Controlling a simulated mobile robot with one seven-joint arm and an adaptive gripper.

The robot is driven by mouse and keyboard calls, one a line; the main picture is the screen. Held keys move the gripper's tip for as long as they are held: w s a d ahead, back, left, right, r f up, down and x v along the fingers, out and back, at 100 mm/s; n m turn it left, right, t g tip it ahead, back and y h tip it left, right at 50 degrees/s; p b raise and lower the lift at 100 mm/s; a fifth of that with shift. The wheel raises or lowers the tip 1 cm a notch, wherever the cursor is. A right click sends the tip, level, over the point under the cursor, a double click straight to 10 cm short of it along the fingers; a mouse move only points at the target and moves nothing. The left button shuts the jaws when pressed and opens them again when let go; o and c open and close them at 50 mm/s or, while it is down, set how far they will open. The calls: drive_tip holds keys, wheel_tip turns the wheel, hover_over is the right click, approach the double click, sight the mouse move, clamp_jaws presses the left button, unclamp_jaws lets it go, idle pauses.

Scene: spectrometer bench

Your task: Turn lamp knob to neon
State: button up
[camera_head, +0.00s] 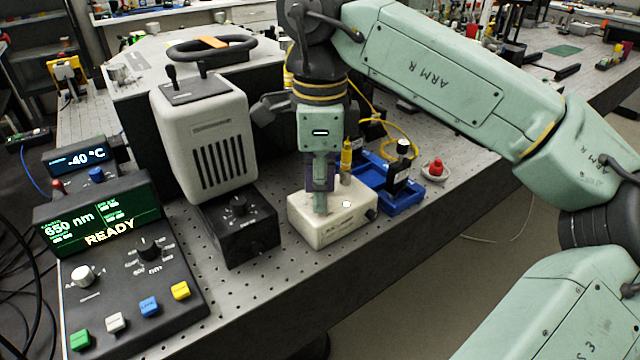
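The lamp is a white slatted housing (208,140) on a black base. A dark round knob (239,205) with small markings around it sits on the base's front; the markings are too small to read. My gripper (321,205) points down to the right of the lamp base, over a cream-white box (345,229). Its fingertips are close to the box's top, and I cannot tell whether they touch it. The fingers show as one narrow shape, so I cannot tell whether they are open or shut. A dark purple part shows behind them.
A control panel (128,290) with a READY screen, knobs and coloured buttons stands at left. A blue tray (405,200) with a black bottle (399,172) and a red-topped item (435,170) lie right of the white box. The perforated bench top (262,287) is clear in front.

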drive_tip(key=shift+o, duration=0.8)
wheel_tip(320, 180, up, 8)
drive_tip(key=shift+f, duration=0.25)
